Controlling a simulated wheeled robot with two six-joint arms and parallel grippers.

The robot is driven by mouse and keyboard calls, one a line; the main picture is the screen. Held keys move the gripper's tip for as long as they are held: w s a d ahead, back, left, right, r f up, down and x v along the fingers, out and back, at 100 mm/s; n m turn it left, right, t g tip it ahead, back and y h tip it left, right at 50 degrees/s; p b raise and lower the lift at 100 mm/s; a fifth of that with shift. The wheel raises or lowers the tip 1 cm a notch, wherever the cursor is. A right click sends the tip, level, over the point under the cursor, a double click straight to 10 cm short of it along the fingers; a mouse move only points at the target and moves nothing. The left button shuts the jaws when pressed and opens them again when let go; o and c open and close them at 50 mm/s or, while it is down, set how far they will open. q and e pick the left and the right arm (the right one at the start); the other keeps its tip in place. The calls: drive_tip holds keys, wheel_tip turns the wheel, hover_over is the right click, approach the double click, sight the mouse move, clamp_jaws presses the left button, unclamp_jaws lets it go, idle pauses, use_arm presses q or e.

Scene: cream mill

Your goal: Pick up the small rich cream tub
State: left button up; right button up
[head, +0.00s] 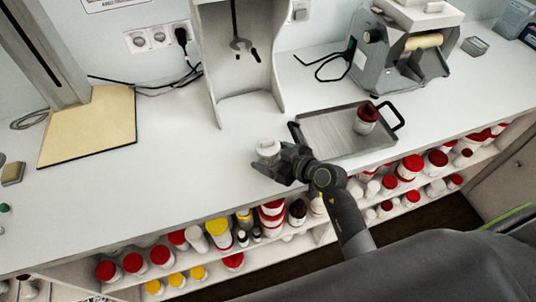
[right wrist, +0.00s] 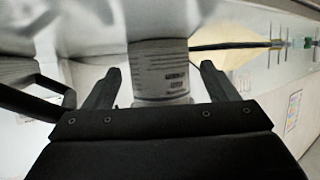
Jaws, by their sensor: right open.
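A small white tub (head: 268,148) stands on the white counter in the head view, left of the tray. I cannot read which cream it holds. My right gripper (head: 274,151) is open at this tub, with its fingers low over the counter. In the right wrist view a pale tub with a printed label (right wrist: 160,75) stands between the two open fingers of the right gripper (right wrist: 160,82). A gap shows on each side of it. The gripper's palm hides the tub's near end there. My left gripper is not in view.
A metal tray (head: 325,133) with black handles holds a dark-red-lidded jar (head: 366,117). A roller mill (head: 408,50) and a grey stand (head: 248,60) stand behind. Shelves below the front edge hold many tubs (head: 218,232). The counter left of the gripper is clear.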

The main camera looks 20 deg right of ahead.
drive_tip(key=shift+x, duration=0.95)
